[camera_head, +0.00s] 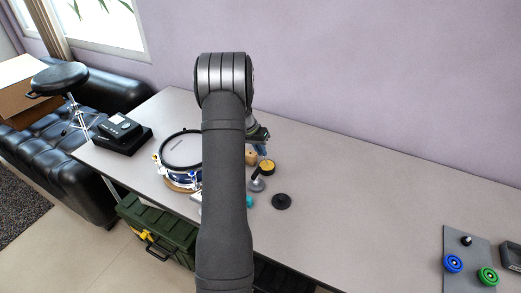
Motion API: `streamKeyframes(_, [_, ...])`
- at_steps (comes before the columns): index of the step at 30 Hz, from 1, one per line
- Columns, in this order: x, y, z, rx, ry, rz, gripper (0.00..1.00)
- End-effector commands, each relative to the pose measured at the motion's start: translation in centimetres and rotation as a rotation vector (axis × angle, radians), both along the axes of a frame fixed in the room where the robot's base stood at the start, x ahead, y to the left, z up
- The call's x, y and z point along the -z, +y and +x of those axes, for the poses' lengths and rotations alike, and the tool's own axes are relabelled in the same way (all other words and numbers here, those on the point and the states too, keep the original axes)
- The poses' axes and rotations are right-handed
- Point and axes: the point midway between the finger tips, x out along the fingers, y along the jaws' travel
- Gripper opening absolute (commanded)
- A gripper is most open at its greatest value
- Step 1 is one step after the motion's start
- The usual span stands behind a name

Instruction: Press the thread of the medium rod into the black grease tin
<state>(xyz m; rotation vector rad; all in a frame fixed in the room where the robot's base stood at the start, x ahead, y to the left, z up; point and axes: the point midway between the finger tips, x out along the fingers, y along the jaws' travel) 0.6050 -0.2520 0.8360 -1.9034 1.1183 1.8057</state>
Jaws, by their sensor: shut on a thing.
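My gripper (262,139) is mostly hidden behind my own arm, over the middle of the table. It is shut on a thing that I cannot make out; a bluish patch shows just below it. A small round black tin with a yellow top or filling (267,166) stands below it, to the right of my arm. A grey rod-like piece with a round foot (257,184) is just in front of the tin. I cannot tell which piece is the medium rod, nor see its thread.
A black disc (281,201) lies near the table's front edge. A tan cylinder (250,156) and a drum (181,151) are by my arm. At the right, a grey board (459,284) bears blue (453,263) and green (487,276) round pieces and a black peg (466,240). The table (370,200) between is clear.

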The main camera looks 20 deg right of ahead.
Motion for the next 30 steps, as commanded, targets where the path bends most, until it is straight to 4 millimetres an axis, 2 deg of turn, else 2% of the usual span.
streamKeyframes(30, [0.85,-0.01,-0.02,0.000,0.001,0.000,0.00])
